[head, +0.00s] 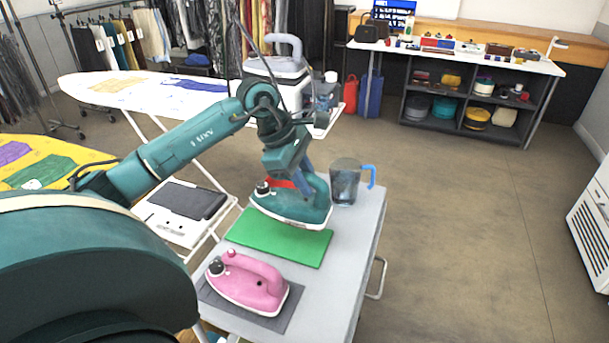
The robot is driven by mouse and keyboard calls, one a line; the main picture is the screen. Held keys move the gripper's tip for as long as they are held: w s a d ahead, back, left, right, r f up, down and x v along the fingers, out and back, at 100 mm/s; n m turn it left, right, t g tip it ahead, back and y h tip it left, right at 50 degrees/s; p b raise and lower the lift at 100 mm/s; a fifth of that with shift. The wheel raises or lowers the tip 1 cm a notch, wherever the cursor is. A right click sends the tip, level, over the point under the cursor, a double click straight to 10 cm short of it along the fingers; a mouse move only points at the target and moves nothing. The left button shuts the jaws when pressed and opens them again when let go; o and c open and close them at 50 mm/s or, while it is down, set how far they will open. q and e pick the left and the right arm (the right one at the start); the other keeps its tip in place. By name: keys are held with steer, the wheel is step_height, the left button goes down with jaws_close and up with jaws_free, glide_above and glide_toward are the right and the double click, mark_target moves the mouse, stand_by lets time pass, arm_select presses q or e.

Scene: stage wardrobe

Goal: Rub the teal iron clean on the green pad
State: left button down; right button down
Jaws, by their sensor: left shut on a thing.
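The teal iron (310,211) has a pale soleplate edge and is at the back part of the green pad (280,241). My left gripper (296,182) is shut on the teal iron from above; its fingers are partly hidden by the wrist and the iron. The iron looks roughly level, its underside is hidden, and I cannot tell whether it touches the pad. The front part of the green pad is bare. My right gripper is not in view.
A pink iron (250,284) rests on a dark grey mat (290,312) at the near end of the grey table (345,262). A clear jug (345,185) with a blue handle stands just right of the teal iron. Ironing boards are behind and left.

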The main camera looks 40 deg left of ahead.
mark_target(308, 201)
arm_select(q)
steer(key=shift+w+d, duration=0.1)
steer(key=shift+d, duration=0.25)
steer(key=shift+f+b, duration=0.45)
steer(key=shift+f, duration=0.15)
step_height(308, 201, down, 4)
steer(key=shift+f+b, duration=0.1)
steer(key=shift+b, duration=1.15)
steer(key=shift+f, duration=0.45)
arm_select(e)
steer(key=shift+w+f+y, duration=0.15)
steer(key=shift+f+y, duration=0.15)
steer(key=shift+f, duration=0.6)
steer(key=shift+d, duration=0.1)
